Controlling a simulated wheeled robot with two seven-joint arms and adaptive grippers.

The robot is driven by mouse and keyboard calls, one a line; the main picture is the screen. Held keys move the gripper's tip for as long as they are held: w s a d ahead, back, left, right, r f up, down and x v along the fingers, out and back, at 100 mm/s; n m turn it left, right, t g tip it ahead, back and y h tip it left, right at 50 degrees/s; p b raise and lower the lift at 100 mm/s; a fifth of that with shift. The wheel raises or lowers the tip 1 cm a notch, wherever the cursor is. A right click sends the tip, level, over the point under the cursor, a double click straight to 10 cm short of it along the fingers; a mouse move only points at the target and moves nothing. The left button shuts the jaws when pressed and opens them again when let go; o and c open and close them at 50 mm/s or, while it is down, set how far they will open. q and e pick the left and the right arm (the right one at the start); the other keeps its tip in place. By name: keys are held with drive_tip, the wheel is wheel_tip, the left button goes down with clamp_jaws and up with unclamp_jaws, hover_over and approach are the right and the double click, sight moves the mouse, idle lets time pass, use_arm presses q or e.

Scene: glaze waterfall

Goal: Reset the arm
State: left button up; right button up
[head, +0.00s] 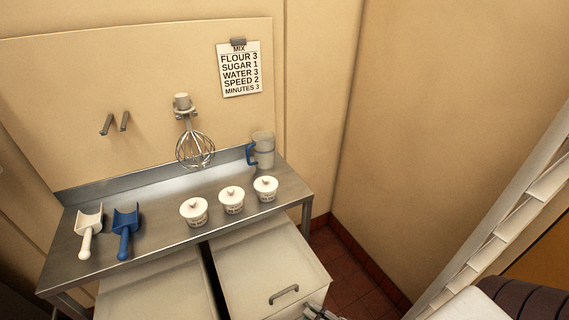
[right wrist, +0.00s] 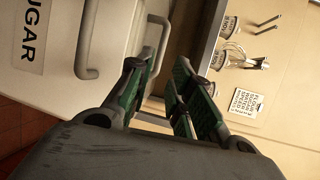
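My right gripper (head: 320,314) just shows at the bottom edge of the head view, in front of the right-hand bin. In the right wrist view the right gripper (right wrist: 158,68) has its two green-padded fingers apart, with nothing between them. It is beside the bin labelled SUGAR (right wrist: 65,45) and the bin's handle (right wrist: 92,60); I cannot tell whether it touches them. My left gripper is in neither view.
A steel table (head: 156,225) holds a white scoop (head: 89,232), a blue scoop (head: 125,230), three lidded tubs (head: 231,200) and a jug (head: 263,150). A whisk (head: 195,149) and a recipe card (head: 239,70) hang behind. Two bins stand below; white shelving (head: 510,225) is at right.

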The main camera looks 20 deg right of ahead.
drive_tip(key=shift+n, duration=0.3)
